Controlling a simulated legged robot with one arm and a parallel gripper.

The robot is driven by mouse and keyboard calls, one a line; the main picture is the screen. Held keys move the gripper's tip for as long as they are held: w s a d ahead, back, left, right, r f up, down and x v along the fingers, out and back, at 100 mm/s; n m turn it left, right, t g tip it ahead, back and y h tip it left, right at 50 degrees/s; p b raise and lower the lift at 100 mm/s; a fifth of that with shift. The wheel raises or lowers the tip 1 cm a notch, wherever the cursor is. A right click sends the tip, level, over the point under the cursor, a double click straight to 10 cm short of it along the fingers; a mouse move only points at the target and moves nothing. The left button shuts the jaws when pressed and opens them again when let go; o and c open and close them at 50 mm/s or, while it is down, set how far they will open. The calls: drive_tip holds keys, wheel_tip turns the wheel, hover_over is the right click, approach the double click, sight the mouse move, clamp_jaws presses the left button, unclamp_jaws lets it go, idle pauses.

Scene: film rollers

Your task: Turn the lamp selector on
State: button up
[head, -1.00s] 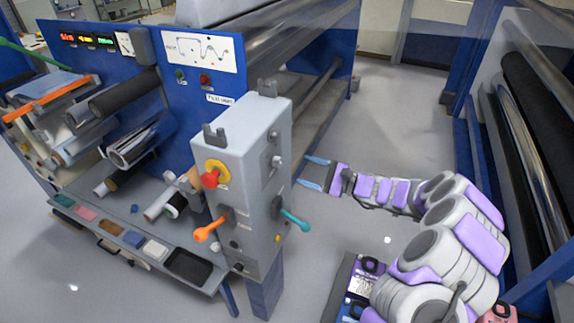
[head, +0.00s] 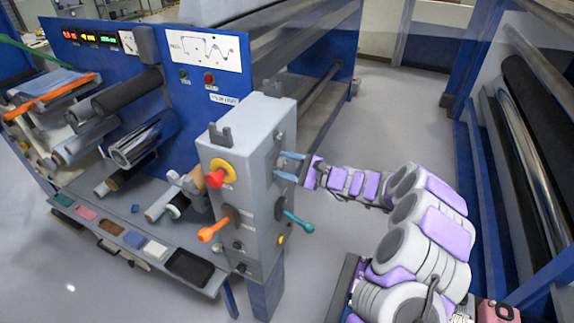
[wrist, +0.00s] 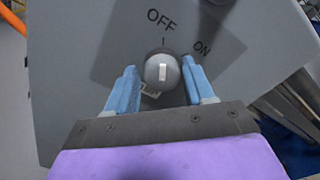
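The lamp selector is a round grey knob (wrist: 162,70) with a white pointer bar, on the side panel of the grey control box (head: 240,150). The wrist view shows the word OFF above it and ON to its upper right. The white bar points up, toward the small tick under OFF. My gripper (wrist: 160,88) is open, with one blue finger on each side of the knob. The left finger stands a little apart from the knob; the right finger is very near it, and I cannot tell whether it touches. In the head view, my gripper (head: 290,164) is at the box's right face.
The box also carries a red button on yellow (head: 216,175), an orange lever (head: 212,229) and a teal lever (head: 298,222) below my gripper. A machine with rollers (head: 135,145) stands to the left. The floor right of the box is clear.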

drive_tip(key=shift+c, duration=0.8)
drive_tip(key=shift+d, duration=0.3)
drive_tip(key=c, duration=0.6)
drive_tip(key=shift+c, duration=0.2)
drive_tip(key=shift+m+p, duration=0.4)
drive_tip(key=shift+p, duration=0.1)
drive_tip(key=shift+r+m+p, duration=0.1)
drive_tip(key=shift+m+p, duration=0.8)
drive_tip(key=shift+p, duration=0.15)
drive_tip(key=m+p, duration=0.2)
drive_tip(key=shift+m, duration=0.4)
drive_tip(key=m+p, duration=0.2)
drive_tip(key=m, duration=0.1)
drive_tip(key=shift+s, duration=0.1)
drive_tip(key=shift+f+m+p, duration=0.25)
drive_tip(key=shift+m+p, duration=0.5)
drive_tip(key=shift+m, duration=0.95)
